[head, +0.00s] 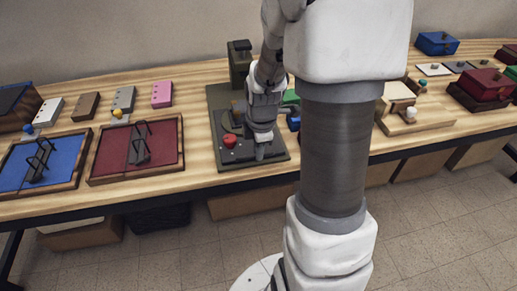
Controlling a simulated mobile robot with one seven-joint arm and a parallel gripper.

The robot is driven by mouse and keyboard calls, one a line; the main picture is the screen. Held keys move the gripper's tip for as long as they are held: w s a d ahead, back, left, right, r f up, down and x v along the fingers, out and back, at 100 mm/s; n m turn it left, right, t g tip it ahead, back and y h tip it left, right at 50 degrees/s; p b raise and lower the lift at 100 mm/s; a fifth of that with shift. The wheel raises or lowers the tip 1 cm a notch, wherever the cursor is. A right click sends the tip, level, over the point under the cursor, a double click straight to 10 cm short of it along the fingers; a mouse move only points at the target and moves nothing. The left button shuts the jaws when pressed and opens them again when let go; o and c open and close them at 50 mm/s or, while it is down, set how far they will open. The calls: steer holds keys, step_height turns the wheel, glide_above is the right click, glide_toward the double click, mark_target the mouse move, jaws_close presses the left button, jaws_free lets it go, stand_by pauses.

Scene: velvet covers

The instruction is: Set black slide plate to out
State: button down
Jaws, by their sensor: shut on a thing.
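A dark olive machine (215,98) with a tall post at its back stands on the wooden bench. On its base is a black slide plate (236,156), dark against the base, partly hidden by my gripper. A red knob (230,141) stands on the machine just left of my gripper. My gripper (260,154) points down over the front of the base, shut on a small part at the black slide plate; the fingers hide most of that part. How far the plate is slid cannot be told from this view.
Left of the machine lie a dark red framed tray (107,174) and a blue framed tray (58,181), each with a black rack. Small green and blue objects (292,98) sit close right of my gripper. A dark red box (484,84) stands far right.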

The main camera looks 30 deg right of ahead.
steer(key=shift+s+a, duration=0.1)
steer(key=shift+s, duration=0.2)
steer(key=c, duration=0.9)
jaws_free()
steer(key=shift+s, duration=0.1)
steer(key=s+r+p, duration=0.1)
steer(key=r, duration=0.4)
steer(key=s+r+p, duration=0.1)
steer(key=r, duration=0.5)
steer(key=s+a+r+p, duration=0.1)
steer(key=r, duration=0.5)
steer(key=shift+p, duration=0.35)
steer(key=s+a+r+m+t+p, duration=0.1)
steer(key=s+a+r+m, duration=0.2)
steer(key=m, duration=0.2)
steer(key=s+a+r+m+t+p, duration=0.1)
steer(key=s+a+r+m, duration=0.3)
steer(key=m, duration=0.1)
steer(key=s+a+r+m+t+p, duration=0.1)
steer(key=s+a+r+m+p, duration=0.1)
steer(key=s+a+r+m, duration=0.1)
steer(key=shift+s+a+r+m+y, duration=0.35)
steer(key=shift+s+a+m, duration=0.2)
steer(key=shift+m, duration=0.35)
